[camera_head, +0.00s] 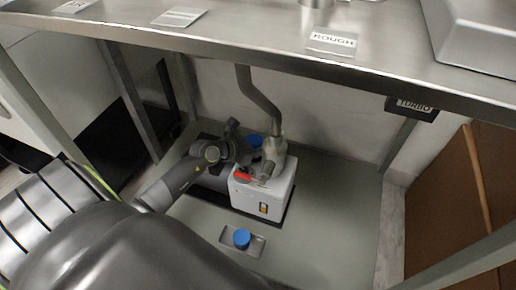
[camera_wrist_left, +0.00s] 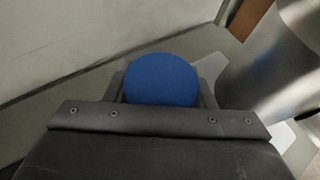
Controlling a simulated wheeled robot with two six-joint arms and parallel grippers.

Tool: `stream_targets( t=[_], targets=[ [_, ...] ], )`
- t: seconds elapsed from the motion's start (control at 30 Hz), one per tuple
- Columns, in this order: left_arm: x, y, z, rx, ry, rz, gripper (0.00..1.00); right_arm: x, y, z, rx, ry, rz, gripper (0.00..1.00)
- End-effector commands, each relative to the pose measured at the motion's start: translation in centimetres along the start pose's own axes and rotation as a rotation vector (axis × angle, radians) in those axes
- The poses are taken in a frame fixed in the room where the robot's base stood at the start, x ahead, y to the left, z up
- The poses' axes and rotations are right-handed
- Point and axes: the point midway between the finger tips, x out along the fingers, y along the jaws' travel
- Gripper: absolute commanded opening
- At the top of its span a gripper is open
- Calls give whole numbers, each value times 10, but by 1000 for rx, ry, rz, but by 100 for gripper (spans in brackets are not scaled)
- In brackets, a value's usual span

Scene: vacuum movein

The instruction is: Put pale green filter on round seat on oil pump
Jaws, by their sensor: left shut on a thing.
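My left gripper (camera_head: 246,138) is shut on a round blue-topped part (camera_head: 254,140), behind the white pump (camera_head: 262,205) in the head view. In the left wrist view the blue disc (camera_wrist_left: 162,80) sits between the fingers of the left gripper (camera_wrist_left: 160,98). The pump is a white box with a metal fitting and a red piece on top. I cannot make out its round seat. No pale green filter shows; the held part looks blue. My right gripper is not in view.
A second blue round part (camera_head: 241,238) sits on a small grey tray (camera_head: 257,244) in front of the pump. A metal bench top (camera_head: 250,45) overhangs the pump, and a bent pipe (camera_head: 258,95) comes down to it. The floor right of the pump is clear.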

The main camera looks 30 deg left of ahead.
Motion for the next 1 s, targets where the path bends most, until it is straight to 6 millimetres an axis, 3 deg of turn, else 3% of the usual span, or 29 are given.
stream_targets(
  t=[0.4, 0.43, 0.5, 0.83, 1.0],
  targets=[
    [3, 0, -6, -1, 0, 0, 26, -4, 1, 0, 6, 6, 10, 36],
    [3, 0, -6, -1, 0, 0, 52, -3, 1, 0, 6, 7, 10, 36],
    [3, 0, -5, 0, 0, 0, 58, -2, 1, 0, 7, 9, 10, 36],
    [0, 0, -1, 1, -1, 0, 58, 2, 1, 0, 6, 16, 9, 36],
    [-25, 0, 0, 2, 3, 0, 58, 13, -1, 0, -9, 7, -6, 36]
  ],
)
